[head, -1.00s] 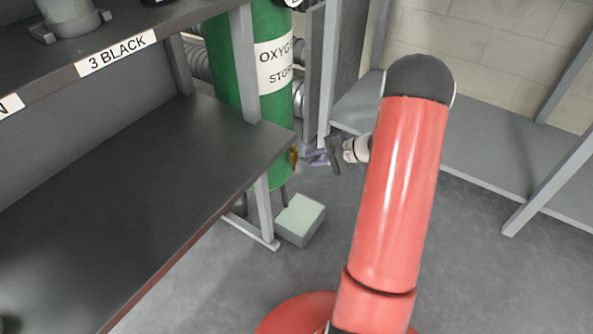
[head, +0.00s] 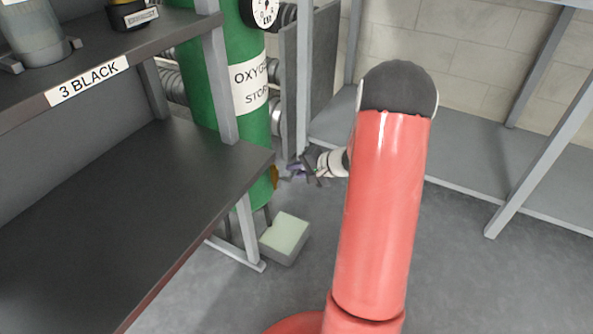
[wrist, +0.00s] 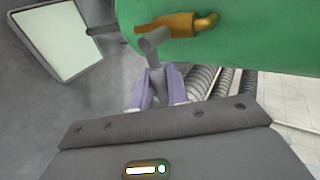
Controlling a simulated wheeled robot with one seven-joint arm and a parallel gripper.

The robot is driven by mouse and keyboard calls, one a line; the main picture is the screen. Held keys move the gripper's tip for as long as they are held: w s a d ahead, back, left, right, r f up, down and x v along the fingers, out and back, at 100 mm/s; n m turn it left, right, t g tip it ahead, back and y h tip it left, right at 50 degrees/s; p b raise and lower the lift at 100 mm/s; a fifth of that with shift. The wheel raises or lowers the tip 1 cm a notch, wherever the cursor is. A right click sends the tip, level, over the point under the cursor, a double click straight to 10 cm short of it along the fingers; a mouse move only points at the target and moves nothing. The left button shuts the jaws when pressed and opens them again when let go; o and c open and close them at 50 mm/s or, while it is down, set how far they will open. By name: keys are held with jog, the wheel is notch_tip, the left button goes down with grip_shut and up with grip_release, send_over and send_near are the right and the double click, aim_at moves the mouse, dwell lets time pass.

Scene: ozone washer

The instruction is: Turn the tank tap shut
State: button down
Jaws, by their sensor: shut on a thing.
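The green tank (head: 250,125) stands behind the end of the dark shelf, with a label whose visible letters read "OXYG" and "STO". Its brass tap (head: 274,174) is low on the tank's right side. In the wrist view the brass tap (wrist: 178,25) sticks out from the green tank wall (wrist: 255,35) and bends at its right end. A grey tap handle (wrist: 154,45) reaches from it toward my gripper. My gripper (wrist: 157,82) has its purple fingers shut on the handle's end. In the head view my gripper (head: 292,170) is beside the tap, and the handle is too small to make out.
A pale-topped box (head: 286,237) sits on the floor below the tap. The shelf's grey post (head: 247,230) stands left of it. A dark upright panel (head: 308,75) and ribbed pipes (wrist: 203,82) are close by. A grey low shelf (head: 460,160) runs along the back wall.

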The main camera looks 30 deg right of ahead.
jog(key=c, duration=1.4)
grip_release()
jog(key=shift+s, duration=0.1)
jog(key=p+v, duration=0.1)
jog(key=v, duration=0.6)
jog(key=shift+s+d+r, duration=0.2)
